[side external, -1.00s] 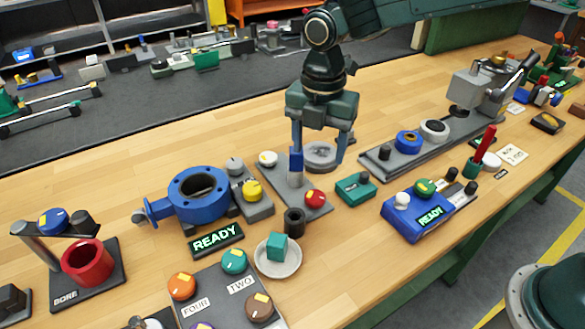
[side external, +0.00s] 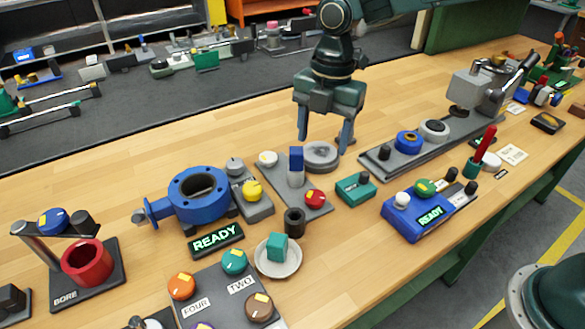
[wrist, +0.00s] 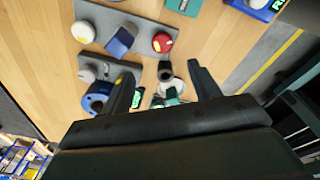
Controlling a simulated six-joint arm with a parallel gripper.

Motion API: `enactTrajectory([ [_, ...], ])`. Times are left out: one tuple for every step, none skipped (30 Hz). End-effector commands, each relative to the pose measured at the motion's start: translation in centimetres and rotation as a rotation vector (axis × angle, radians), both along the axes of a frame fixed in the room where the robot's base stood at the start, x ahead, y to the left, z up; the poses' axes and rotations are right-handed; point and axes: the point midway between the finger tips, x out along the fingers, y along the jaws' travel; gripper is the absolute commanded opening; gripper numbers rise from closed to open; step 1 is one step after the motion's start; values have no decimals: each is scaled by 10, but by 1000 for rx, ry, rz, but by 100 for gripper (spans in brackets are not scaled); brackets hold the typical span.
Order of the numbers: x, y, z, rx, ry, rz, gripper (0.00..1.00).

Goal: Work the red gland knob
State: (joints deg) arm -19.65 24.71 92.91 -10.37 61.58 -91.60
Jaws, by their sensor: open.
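The red gland knob (side external: 315,197) sits at the near right end of a flat grey plate (side external: 318,210). It has a small yellow mark, and it also shows in the wrist view (wrist: 162,43). On the same plate stand a grey post with a blue top (side external: 296,160) and a cream-white knob (side external: 267,158). My gripper (side external: 323,142) is open and empty, fingers pointing down, above and behind the red knob and apart from it. In the wrist view the two fingers (wrist: 159,75) are spread, and the red knob lies beyond their tips.
A blue flanged valve body (side external: 185,208) and a yellow knob (side external: 252,190) are left of the plate. A black cup (side external: 294,222) and a white dish (side external: 270,264) with a teal cube are nearer. A teal box (side external: 355,189) stands right. A grey disc (side external: 320,154) lies behind.

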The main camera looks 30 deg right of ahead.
Motion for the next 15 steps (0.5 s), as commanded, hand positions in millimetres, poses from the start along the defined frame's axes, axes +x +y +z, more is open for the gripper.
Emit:
enactTrajectory([
  [3,-7,-2,23,10,-31,62],
  [4,-10,-3,39,16,-49,62],
  [5,-14,-4,61,26,-74,62],
  [6,-17,-5,79,33,-92,62],
  [7,-20,-5,98,40,-112,62],
  [8,-24,-6,121,51,-137,62],
  [8,-26,-6,139,60,-156,62],
  [8,-29,-6,156,68,-173,62],
  [8,-33,-6,178,79,-197,62],
  [8,-35,-6,194,87,-213,62],
  [8,-37,-5,209,95,-227,62],
  [7,-40,-5,226,105,-244,62],
  [7,-41,-5,238,112,-255,62],
  [6,-43,-4,248,118,-266,62],
  [6,-44,-4,259,124,-275,62],
])
